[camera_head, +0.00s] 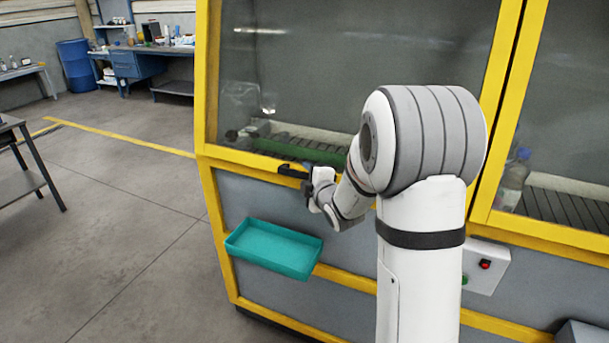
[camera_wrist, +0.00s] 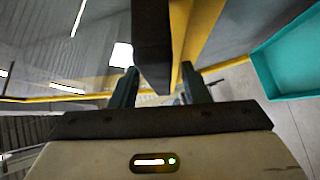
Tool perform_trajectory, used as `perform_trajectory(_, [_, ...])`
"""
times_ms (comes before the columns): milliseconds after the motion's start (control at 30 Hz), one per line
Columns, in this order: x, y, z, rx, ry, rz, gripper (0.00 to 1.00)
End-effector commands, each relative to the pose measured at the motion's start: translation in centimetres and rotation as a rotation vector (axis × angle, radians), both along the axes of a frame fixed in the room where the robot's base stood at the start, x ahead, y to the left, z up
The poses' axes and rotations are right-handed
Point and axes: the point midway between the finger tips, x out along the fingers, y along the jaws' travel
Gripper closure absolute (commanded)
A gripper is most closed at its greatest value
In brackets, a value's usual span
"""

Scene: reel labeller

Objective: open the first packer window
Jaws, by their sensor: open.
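The first packer window (camera_head: 350,75) is a large glass pane in a yellow frame, and it looks closed. A black handle (camera_head: 291,171) sits on the lower yellow rail of this window. In the wrist view the dark handle (camera_wrist: 151,40) comes down between my two fingers. My gripper (camera_head: 308,182) is open at the handle, with a finger on either side of it. Gaps show beside the handle, and I see no grip on it. My arm hides part of the window's lower right.
A teal tray (camera_head: 273,250) juts from the machine front below the handle; it also shows in the wrist view (camera_wrist: 297,55). A second window (camera_head: 565,120) and a control box (camera_head: 486,266) with a red button are at the right.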

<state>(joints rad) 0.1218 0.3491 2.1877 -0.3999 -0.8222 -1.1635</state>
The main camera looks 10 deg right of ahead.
Motion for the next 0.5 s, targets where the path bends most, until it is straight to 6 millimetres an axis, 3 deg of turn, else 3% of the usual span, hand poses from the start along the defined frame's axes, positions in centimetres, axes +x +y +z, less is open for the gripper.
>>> perform_trajectory(333, [0.42, 0.13, -0.07, 0.0, 0.0, 0.001, 0.58])
perform_trajectory(500, [0.41, 0.14, -0.06, 0.0, 0.0, 0.001, 0.72])
